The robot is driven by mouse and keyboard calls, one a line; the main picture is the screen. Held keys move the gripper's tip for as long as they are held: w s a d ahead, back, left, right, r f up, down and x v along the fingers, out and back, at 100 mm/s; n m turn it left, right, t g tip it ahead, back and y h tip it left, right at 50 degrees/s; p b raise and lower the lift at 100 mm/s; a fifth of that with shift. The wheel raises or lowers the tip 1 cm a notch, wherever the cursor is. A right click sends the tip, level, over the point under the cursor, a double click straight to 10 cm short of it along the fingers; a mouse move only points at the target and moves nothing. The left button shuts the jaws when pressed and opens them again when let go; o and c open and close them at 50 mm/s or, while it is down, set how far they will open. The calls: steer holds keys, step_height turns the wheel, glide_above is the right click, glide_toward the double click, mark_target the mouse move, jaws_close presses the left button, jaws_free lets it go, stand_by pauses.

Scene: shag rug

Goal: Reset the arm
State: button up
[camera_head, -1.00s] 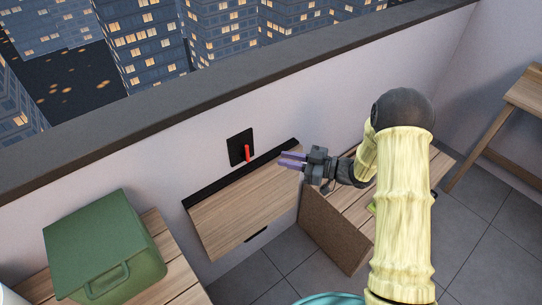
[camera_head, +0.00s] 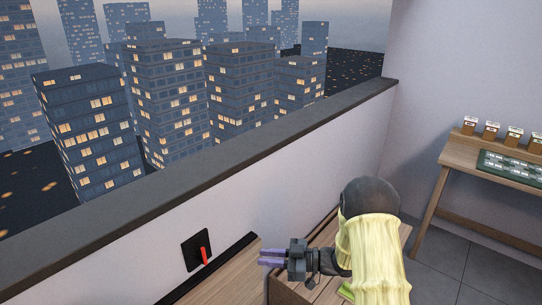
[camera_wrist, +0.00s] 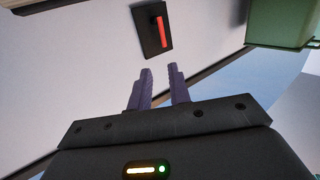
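My arm reaches up from the lower right in the head view, with a dark joint at its top and a yellow sleeve. A black plate with a red lever (camera_head: 205,256) is on the wall left of the fingertips. The plate also shows in the wrist view (camera_wrist: 143,33), beyond the fingers and not touched by them.
A wooden table (camera_head: 455,160) at the right holds several small boxes (camera_head: 491,130) and a green tray (camera_head: 510,167). The wall's dark ledge (camera_head: 200,165) runs across the view, with city towers beyond. A green box (camera_wrist: 283,22) shows at the wrist view's upper right. Grey floor (camera_head: 445,262) is clear.

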steer(key=w+d+r+m+t+h, duration=0.2)
steer(key=d+m+t+h, duration=0.25)
steer(key=d+h, duration=0.2)
steer(key=w+d+r+m+t+h, duration=0.2)
steer(key=d+r+m+t+h, duration=0.1)
steer(key=d+m+h, duration=0.3)
steer(key=s+d+m+g+h, duration=0.2)
steer(key=s+m+g, duration=0.15)
steer(key=s, duration=0.75)
steer(key=s+d+m+g+h, duration=0.2)
steer(key=s+m+g+h, duration=0.15)
steer(key=s, duration=0.85)
step_height(320, 180, up, 16)
steer(key=y+p, duration=0.1)
steer(key=p, duration=1.4)
steer(key=shift+w+a+f+n+p, duration=0.15)
steer(key=shift+w+n+p, duration=0.05)
steer(key=shift+n+p, duration=0.25)
